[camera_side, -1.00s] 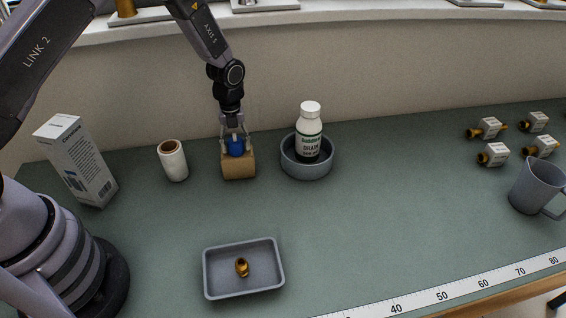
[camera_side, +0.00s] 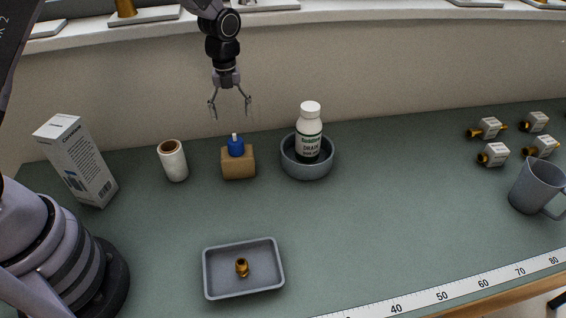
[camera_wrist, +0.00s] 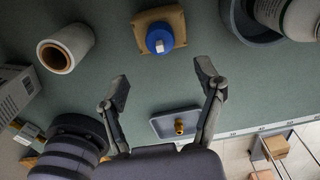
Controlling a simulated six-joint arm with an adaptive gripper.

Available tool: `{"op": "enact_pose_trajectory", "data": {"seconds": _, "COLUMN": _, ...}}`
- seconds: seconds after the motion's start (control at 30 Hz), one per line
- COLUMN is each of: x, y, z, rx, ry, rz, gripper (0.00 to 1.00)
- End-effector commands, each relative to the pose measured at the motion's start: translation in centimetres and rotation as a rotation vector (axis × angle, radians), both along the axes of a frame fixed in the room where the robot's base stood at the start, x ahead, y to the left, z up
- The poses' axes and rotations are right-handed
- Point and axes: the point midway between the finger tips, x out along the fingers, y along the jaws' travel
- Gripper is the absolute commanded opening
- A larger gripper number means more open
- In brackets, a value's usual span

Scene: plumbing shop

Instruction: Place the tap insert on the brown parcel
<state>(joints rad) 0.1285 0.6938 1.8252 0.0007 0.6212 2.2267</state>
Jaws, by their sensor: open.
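The tap insert, a blue piece with a pale stem (camera_side: 236,146), stands upright on top of the brown parcel (camera_side: 238,166). The wrist view also shows the insert (camera_wrist: 159,40) on the parcel (camera_wrist: 140,24). My gripper (camera_side: 230,110) is open and empty, above the insert and clear of it. Both open fingers show in the wrist view (camera_wrist: 163,88), with nothing between them.
A white roll (camera_side: 173,162) stands left of the parcel. A grey bowl (camera_side: 304,172) holding a white bottle (camera_side: 309,128) is on the right. A grey tray (camera_side: 216,283) with a brass fitting (camera_side: 242,268) lies in front. A carton (camera_side: 78,160) stands far left. The centre right is clear.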

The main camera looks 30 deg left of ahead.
Motion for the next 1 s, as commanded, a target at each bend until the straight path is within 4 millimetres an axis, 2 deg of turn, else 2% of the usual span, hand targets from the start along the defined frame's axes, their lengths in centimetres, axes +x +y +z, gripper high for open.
{"op": "enact_pose_trajectory", "data": {"seconds": 0.03, "x": 0.1, "y": 0.0, "z": 0.9, "rx": -0.001, "ry": -0.004, "rz": 0.0, "gripper": 0.68}}
{"op": "enact_pose_trajectory", "data": {"seconds": 0.27, "x": -0.3, "y": 0.2, "z": 3.8, "rx": -0.002, "ry": -0.013, "rz": 0.048, "gripper": 0.68}}
{"op": "enact_pose_trajectory", "data": {"seconds": 0.37, "x": -1.4, "y": 0.7, "z": 7.2, "rx": -0.012, "ry": -0.051, "rz": 0.206, "gripper": 0.68}}
{"op": "enact_pose_trajectory", "data": {"seconds": 0.43, "x": -3.0, "y": 1.4, "z": 10.6, "rx": -0.028, "ry": -0.09, "rz": 0.387, "gripper": 0.68}}
{"op": "enact_pose_trajectory", "data": {"seconds": 0.5, "x": -5.4, "y": 2.1, "z": 14.2, "rx": -0.056, "ry": -0.132, "rz": 0.606, "gripper": 0.68}}
{"op": "enact_pose_trajectory", "data": {"seconds": 0.57, "x": -7.9, "y": 2.7, "z": 16.9, "rx": -0.088, "ry": -0.165, "rz": 0.806, "gripper": 0.68}}
{"op": "enact_pose_trajectory", "data": {"seconds": 0.6, "x": -9.6, "y": 3.1, "z": 18.5, "rx": -0.114, "ry": -0.186, "rz": 0.938, "gripper": 0.68}}
{"op": "enact_pose_trajectory", "data": {"seconds": 0.7, "x": -14.1, "y": 4.0, "z": 21.7, "rx": -0.193, "ry": -0.23, "rz": 1.267, "gripper": 0.68}}
{"op": "enact_pose_trajectory", "data": {"seconds": 0.83, "x": -20.1, "y": 4.9, "z": 24.0, "rx": -0.32, "ry": -0.262, "rz": 1.675, "gripper": 0.68}}
{"op": "enact_pose_trajectory", "data": {"seconds": 0.9, "x": -22.9, "y": 5.2, "z": 24.4, "rx": -0.391, "ry": -0.266, "rz": 1.865, "gripper": 0.68}}
{"op": "enact_pose_trajectory", "data": {"seconds": 1.0, "x": -25.9, "y": 5.5, "z": 24.5, "rx": -0.48, "ry": -0.26, "rz": 2.078, "gripper": 0.68}}
